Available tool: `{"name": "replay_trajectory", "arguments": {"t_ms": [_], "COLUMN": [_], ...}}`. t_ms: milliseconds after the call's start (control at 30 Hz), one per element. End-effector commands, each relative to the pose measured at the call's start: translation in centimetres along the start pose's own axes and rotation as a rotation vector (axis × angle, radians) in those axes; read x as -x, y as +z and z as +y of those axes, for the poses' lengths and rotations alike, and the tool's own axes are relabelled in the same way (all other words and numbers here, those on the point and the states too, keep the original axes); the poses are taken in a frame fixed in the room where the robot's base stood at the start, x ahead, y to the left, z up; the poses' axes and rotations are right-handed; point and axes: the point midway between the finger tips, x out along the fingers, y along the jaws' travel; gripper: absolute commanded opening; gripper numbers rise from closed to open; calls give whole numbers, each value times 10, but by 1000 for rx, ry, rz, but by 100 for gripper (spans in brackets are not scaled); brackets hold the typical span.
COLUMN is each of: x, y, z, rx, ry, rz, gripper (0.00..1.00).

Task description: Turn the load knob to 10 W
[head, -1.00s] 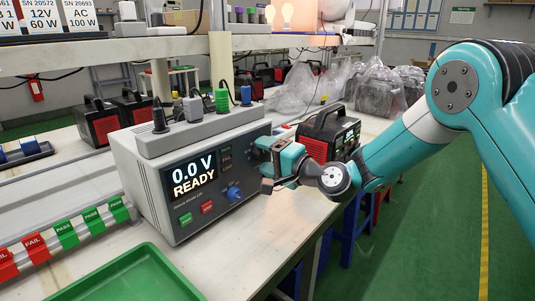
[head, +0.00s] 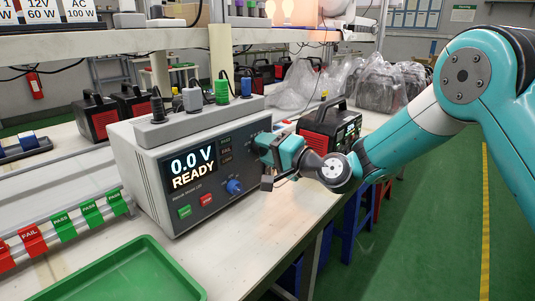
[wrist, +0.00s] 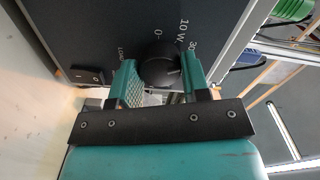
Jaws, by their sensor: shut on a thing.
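The tester (head: 150,190) is a grey box on the bench, its screen reading 0.0 V READY. The black load knob (wrist: 158,65) is on its dark front panel in the wrist view, with the labels 0, 10 W and 30 around it. A faint pale mark shows on the knob, but I cannot tell which label it points to. My gripper (wrist: 160,82) is shut on the knob, one finger on each side. In the head view my gripper (head: 266,155) is at the panel's right end and hides the knob.
A blue knob (head: 235,187), a green button (head: 185,212) and a red button (head: 206,200) are on the same panel. A black rocker switch (wrist: 88,75) is left of my fingers in the wrist view. A red-black unit (head: 322,137) stands close behind my gripper. A green tray (head: 135,275) is in front.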

Motion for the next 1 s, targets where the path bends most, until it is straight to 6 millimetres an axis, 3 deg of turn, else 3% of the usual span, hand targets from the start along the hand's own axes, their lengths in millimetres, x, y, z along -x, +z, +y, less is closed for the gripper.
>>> {"name": "replay_trajectory", "arguments": {"t_ms": [600,1000], "x": [1,1], "y": [1,0], "z": [4,2], "rx": [451,562], "ry": [1,2], "rz": [1,0], "gripper": [19,19]}}
